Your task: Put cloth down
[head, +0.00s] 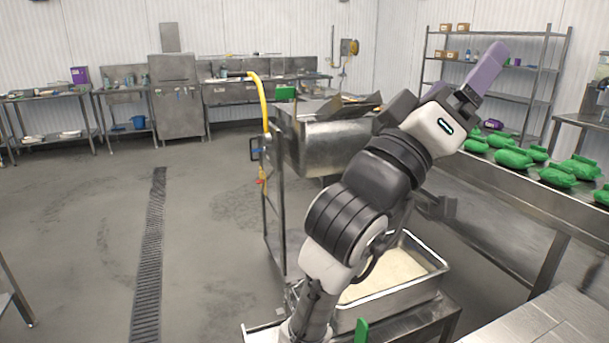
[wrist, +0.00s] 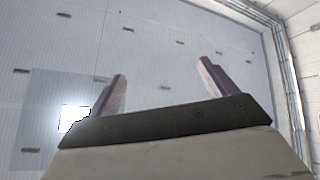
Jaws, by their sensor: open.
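My gripper (head: 488,66) is raised in the head view, pointing up and to the right above the steel table with green bundles. In the wrist view my gripper (wrist: 163,74) is open, with its two fingers wide apart. Nothing shows between them, only the wall or ceiling panels beyond. I cannot make out a cloth for sure in either view. A small purple item (head: 493,124) lies at the far end of the table, behind my gripper; I cannot tell what it is.
Several green bundles (head: 513,158) lie on the steel table (head: 480,178) at the right. A steel tub of rice (head: 392,300) stands beside my arm. A tilted steel vat (head: 325,147) stands behind it. Wire shelves (head: 545,68) are at the back right. Open floor lies left.

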